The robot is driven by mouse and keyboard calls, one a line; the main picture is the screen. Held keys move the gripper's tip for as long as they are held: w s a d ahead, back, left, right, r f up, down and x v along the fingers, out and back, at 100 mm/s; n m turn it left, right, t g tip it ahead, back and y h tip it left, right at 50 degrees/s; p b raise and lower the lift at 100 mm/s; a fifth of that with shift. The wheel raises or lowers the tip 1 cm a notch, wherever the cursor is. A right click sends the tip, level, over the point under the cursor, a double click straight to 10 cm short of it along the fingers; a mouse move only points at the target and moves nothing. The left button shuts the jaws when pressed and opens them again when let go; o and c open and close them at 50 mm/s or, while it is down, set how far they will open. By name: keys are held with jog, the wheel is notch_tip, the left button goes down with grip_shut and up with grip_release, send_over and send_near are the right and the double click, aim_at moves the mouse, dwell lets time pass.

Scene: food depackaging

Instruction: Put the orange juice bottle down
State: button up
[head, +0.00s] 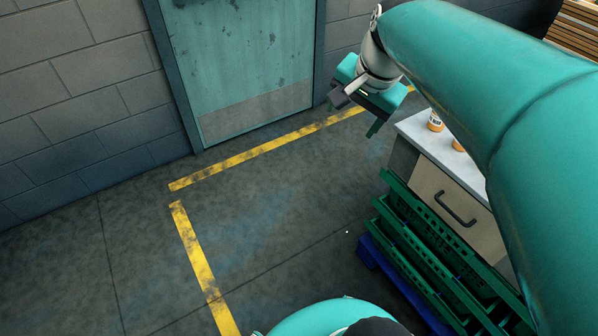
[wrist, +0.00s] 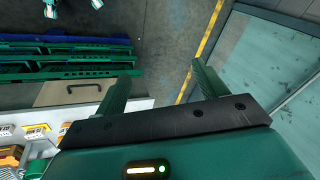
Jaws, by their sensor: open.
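My gripper (head: 358,112) is high in the head view, in front of the grey-green door and left of the counter (head: 408,128). In the wrist view my gripper (wrist: 161,76) has its two green fingers spread wide with nothing between them. Two small orange-and-white containers (head: 436,122) stand on the pale counter top, apart from my gripper. Several white-and-orange items (wrist: 36,131) show at the left edge of the wrist view. I cannot tell which of these is the orange juice bottle. My arm hides part of the counter.
A closed door (head: 240,65) and block wall (head: 70,90) are behind. The floor with yellow lines (head: 195,250) is clear at left.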

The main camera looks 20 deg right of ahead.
jog(key=s+a+f+n, duration=0.2)
jog(key=s+a+n, duration=0.2)
jog(key=a+n, duration=0.1)
jog(key=s+a+f+n+t, duration=0.1)
jog(key=s+a+f+n, duration=0.2)
jog(key=a+n, duration=0.3)
jog(key=shift+s+a+f+t, duration=0.25)
jog(key=shift+s+a, duration=0.3)
jog(key=shift+a, duration=0.55)
